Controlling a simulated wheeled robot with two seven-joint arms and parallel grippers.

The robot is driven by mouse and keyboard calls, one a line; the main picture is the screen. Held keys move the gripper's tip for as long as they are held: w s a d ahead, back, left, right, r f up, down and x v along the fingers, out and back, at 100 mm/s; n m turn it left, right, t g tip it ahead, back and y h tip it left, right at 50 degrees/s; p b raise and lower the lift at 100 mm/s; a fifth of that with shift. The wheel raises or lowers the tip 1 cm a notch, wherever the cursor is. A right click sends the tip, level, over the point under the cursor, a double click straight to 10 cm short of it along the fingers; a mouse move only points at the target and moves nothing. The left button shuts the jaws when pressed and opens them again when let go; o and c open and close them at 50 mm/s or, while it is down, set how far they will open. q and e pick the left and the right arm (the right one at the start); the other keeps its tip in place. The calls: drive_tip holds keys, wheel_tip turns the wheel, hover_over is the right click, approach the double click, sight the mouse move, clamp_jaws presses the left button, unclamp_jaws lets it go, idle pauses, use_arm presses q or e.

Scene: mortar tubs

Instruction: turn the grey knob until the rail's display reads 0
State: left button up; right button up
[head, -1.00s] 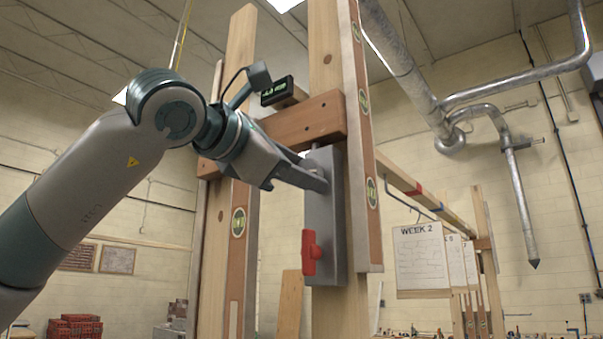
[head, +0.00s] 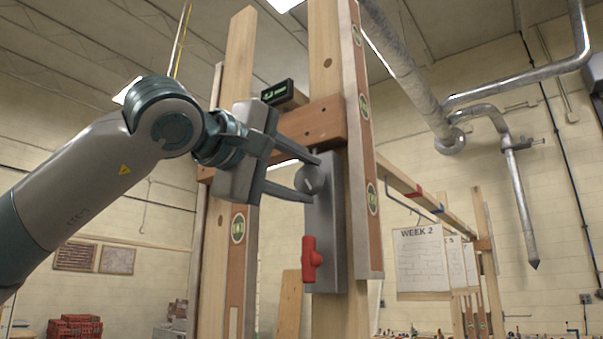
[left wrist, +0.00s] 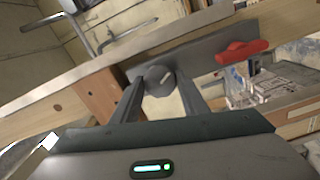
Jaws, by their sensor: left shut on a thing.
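The grey knob (head: 309,179) sits on a grey metal plate (head: 325,235) fixed to a wooden post. It also shows in the left wrist view (left wrist: 160,82), with a light mark on its face. My left gripper (head: 313,177) is shut on the knob, one finger above it and one below. In the left wrist view a finger lies on each side of it. The rail's display (head: 277,92) is a small black box with green characters, too small to read surely. My right gripper is not in view.
A red handle (head: 311,260) is on the same plate below the knob. A wooden crosspiece (head: 315,122) runs just above the plate, and an upright spirit level (head: 362,150) stands close on its right. Paper sheets (head: 421,258) hang further right.

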use_arm(q)
drive_tip(key=m+p, duration=0.1)
drive_tip(key=m, duration=0.5)
drive_tip(key=shift+m+p, duration=0.3)
drive_tip(key=shift+p, duration=0.1)
drive_tip(key=m+p, duration=0.1)
drive_tip(key=m, duration=0.3)
drive_tip(key=shift+f, duration=0.1)
drive_tip(key=shift+m+p, duration=0.4)
drive_tip(key=shift+m, duration=0.5)
drive_tip(key=shift+f, duration=0.1)
drive_tip(key=o, duration=1.1)
drive_tip(key=shift+c, duration=0.2)
